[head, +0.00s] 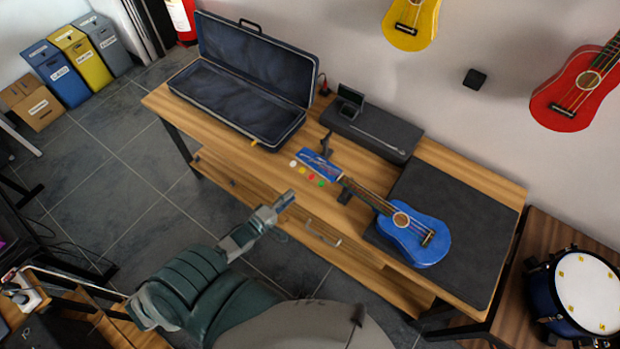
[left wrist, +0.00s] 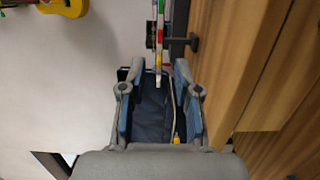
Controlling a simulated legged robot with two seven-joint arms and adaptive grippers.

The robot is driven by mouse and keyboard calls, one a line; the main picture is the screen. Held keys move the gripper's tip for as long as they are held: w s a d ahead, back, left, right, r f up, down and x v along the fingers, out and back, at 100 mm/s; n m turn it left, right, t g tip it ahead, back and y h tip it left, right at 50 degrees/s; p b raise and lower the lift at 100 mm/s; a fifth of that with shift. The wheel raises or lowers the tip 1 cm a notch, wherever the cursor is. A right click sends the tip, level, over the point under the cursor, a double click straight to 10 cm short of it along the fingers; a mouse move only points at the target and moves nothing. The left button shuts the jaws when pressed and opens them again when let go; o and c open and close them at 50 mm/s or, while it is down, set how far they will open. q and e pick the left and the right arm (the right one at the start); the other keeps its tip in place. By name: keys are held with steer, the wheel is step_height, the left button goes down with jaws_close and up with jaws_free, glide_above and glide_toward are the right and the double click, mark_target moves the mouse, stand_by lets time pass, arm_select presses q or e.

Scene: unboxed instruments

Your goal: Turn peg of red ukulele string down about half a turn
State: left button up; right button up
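A blue ukulele (head: 432,250) lies on its back on the workbench, its neck pointing to the upper left. At the neck's end is a blue, red and white flat part (head: 316,161) that looks like the headstock. A row of small coloured round pieces, which may be the pegs, runs along its near side; too small to tell how any is turned. My left gripper (head: 291,194) is below and left of this row, apart from it, over the bench's front edge. In the left wrist view the left gripper (left wrist: 155,72) is open and empty, with a narrow coloured strip ahead. My right gripper is out of view.
A dark mat (head: 480,222) lies under the ukulele's body. An open case (head: 232,105) stands on the bench's left, a long black box (head: 372,135) at the back. A red ukulele (head: 562,105) and a yellow one (head: 410,32) hang on the wall.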

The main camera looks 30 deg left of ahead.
mark_target(312, 177)
arm_select(q)
steer(key=x, duration=1)
steer(key=shift+w+f, duration=0.1)
jaws_close()
